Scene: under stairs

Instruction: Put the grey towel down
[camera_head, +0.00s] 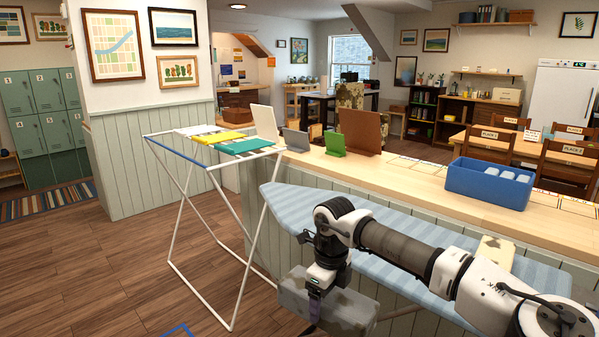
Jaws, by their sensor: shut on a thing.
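The grey towel (345,309) is a flat, folded-looking grey bundle at the bottom centre. My gripper (315,300) reaches down to it and is shut on it. The towel hangs in front of the ironing board's (285,205) near side, apart from its striped top as far as I can tell. My wrist and gripper hide part of the towel, and the fingertips are hard to make out.
A white drying rack (184,220) with white, yellow (219,139) and green cloths stands left. The wooden counter (405,180) behind the board holds a blue bin (488,183) and upright panels. A beige item (494,252) lies behind my arm.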

